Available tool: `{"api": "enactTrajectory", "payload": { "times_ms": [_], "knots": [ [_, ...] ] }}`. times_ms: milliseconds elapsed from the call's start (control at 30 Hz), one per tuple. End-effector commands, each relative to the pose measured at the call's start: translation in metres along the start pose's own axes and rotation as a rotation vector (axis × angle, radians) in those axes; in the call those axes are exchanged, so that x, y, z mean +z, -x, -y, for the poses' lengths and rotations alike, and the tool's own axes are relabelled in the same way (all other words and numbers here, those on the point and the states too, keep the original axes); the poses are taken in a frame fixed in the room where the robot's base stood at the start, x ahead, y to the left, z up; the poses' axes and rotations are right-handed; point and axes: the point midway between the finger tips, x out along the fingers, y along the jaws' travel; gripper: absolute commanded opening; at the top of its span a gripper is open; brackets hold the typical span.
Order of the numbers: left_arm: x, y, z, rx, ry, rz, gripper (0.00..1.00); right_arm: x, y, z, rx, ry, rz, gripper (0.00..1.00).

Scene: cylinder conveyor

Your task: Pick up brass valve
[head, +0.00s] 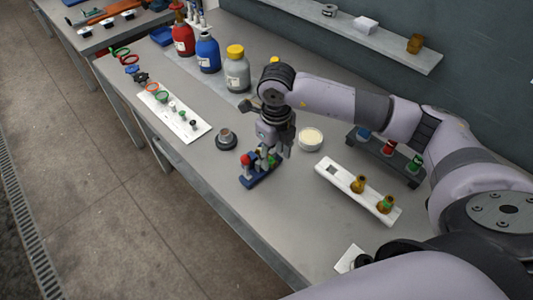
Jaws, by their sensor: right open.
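I cannot make out with certainty which item is the brass valve. My right gripper (266,158) points down over a small blue block (262,178) that carries a red-topped piece (245,160) and green parts. It is open, and its fingers partly hide the block; whether they touch it I cannot tell. Left of it stands a round metal fitting (226,136) on a dark base. At the back left edge lie handwheel-like parts with red, green and blue rings, and a dark fitting (139,77). My left gripper is out of view.
A white strip (193,134) holds several small parts. A white rack (334,171) with two amber pieces and a dark rack (402,175) stand right. A white bowl (311,138) is beside my gripper. Red, blue and grey bottles stand behind.

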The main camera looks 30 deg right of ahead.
Motion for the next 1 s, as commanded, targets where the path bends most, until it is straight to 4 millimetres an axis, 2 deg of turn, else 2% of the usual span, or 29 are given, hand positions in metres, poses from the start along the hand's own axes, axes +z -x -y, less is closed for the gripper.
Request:
{"api": "enactTrajectory", "payload": {
  "times_ms": [33,200,467,1000],
  "knots": [
    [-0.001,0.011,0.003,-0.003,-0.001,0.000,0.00,-0.003,-0.004,0.000,0.001,-0.001,-0.006,0.46],
    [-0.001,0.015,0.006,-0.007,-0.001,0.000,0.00,-0.001,-0.025,-0.001,0.001,-0.001,-0.002,0.46],
    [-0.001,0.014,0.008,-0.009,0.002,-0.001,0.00,-0.001,-0.029,0.000,0.000,0.000,0.001,0.46],
    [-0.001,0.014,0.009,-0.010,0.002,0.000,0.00,-0.001,-0.029,0.000,0.000,0.000,0.001,0.10]
  ]
}}
